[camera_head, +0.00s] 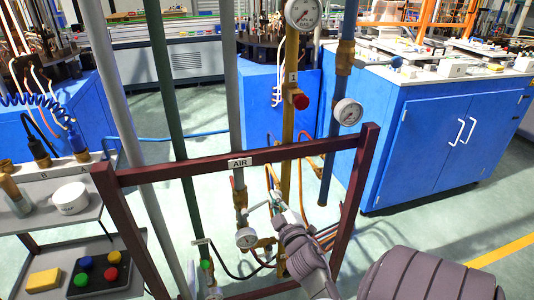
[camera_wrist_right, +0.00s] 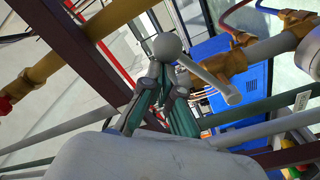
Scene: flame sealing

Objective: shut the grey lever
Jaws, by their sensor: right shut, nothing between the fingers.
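The grey lever (camera_head: 258,207) is a small light handle at the brass valve (camera_head: 240,200) on the grey pipe, below the AIR label. In the right wrist view the grey lever (camera_wrist_right: 208,78) is a rod with a rounded end, slanting down to the right. My right gripper (camera_head: 277,198) is shut and empty, just right of the lever. In the right wrist view my right gripper's fingertips (camera_wrist_right: 164,78) lie close under the lever's rounded end; I cannot tell whether they touch. My left gripper is not in view.
A dark red frame (camera_head: 270,152) stands around the pipes. A green pipe (camera_head: 168,110) and a yellow pipe (camera_head: 291,70) run beside the grey one. A grey trolley (camera_head: 85,225) is at left. Blue cabinets (camera_head: 425,145) stand behind.

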